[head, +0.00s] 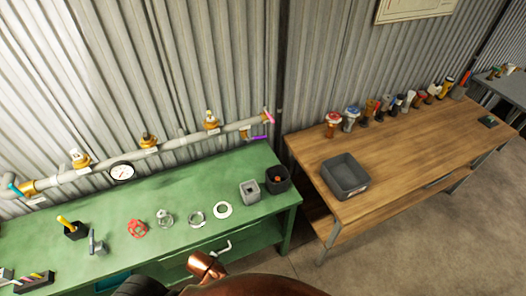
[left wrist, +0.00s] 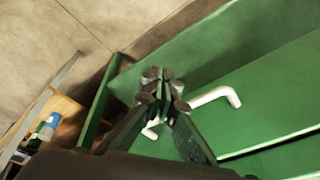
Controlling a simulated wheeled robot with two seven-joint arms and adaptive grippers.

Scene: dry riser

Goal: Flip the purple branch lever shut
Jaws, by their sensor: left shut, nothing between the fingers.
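The purple branch lever (head: 259,137) is at the right end of the wall pipe, above the green bench, and points sideways to the right. A pink lever (head: 268,116) sits just above it on the same pipe end. My left gripper (left wrist: 162,85) shows in the left wrist view with its dark fingers together and nothing between them. It is low by the green bench, beside a white bent pipe (left wrist: 220,96), and away from the purple lever, which is not in that view. My right gripper is not visible.
The green bench (head: 180,190) holds a red handwheel (head: 137,229), metal rings, a grey block (head: 250,190) and a dark bin (head: 277,179) below the levers. A wooden table (head: 400,145) with a grey bin (head: 345,175) stands to the right. A gauge (head: 122,172) hangs on the pipe.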

